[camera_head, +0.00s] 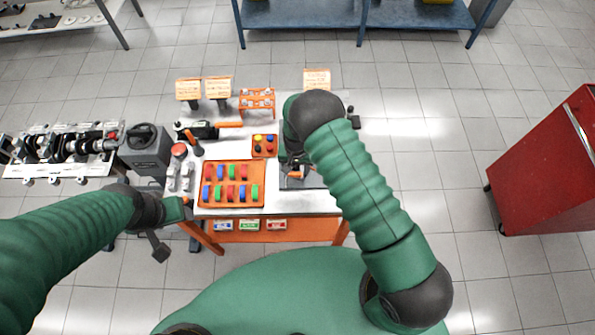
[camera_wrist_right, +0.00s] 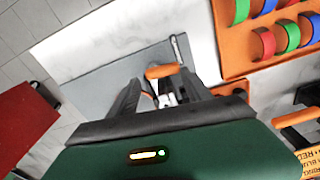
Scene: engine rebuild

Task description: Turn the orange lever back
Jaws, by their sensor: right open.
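A short orange lever (camera_wrist_right: 163,71) shows in the right wrist view above a grey plate, near a slim metal bar. It lies between and just beyond the fingertips of my right gripper (camera_wrist_right: 160,86), which is open. I cannot tell whether a finger touches it. In the head view the lever (camera_head: 297,173) is a small orange piece at the table's right side, and my right gripper and forearm partly cover the area. My left gripper (camera_head: 184,207) is at the table's front left corner, away from the lever; its jaws are too small to read.
An orange tray (camera_head: 206,202) of coloured rings sits left of the lever. Behind it are a button box (camera_head: 264,152) and another orange handle (camera_head: 230,125) on a black tool. A red cabinet (camera_head: 540,165) stands right. Floor between cabinet and table is clear.

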